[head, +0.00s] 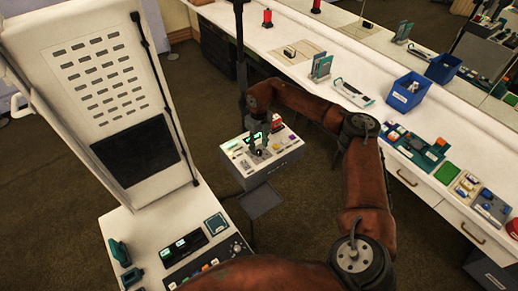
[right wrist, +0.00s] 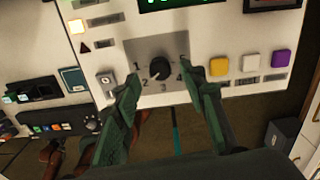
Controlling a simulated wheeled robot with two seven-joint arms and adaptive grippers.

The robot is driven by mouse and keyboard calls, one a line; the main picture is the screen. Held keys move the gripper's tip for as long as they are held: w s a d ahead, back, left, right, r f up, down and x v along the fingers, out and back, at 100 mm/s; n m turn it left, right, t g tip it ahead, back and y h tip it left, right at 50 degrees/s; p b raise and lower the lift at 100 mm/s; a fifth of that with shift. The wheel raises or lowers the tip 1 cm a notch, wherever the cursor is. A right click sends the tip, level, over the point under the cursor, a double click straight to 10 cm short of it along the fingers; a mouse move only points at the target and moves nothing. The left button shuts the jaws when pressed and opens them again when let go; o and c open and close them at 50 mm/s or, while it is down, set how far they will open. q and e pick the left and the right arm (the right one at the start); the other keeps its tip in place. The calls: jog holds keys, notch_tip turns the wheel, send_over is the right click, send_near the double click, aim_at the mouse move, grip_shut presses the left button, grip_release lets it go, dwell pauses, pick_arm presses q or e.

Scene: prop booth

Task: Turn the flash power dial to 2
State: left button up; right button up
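The flash power dial (right wrist: 160,68) is a round black knob on a grey plate in the right wrist view, with the numbers 1 to 5 around its lower side. Its pointer seems to face down and left, near 2 and 3, but is too small to read surely. My right gripper (right wrist: 166,95) is open, one green finger to each side of the dial, with gaps between fingers and knob. In the head view the right gripper (head: 257,146) is over the white control box (head: 285,159) and hides the dial. My left gripper is not in view.
Yellow (right wrist: 219,67), white and purple buttons lie right of the dial. A key switch (right wrist: 106,81) is left of it, close to a finger. A green display (right wrist: 172,4) is above. A long white counter (head: 330,70) runs behind, and a white booth panel (head: 60,115) stands left.

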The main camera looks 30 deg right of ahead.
aim_at(259, 151)
notch_tip(259, 151, up, 10)
jog(key=shift+f, duration=0.25)
dwell(0.4)
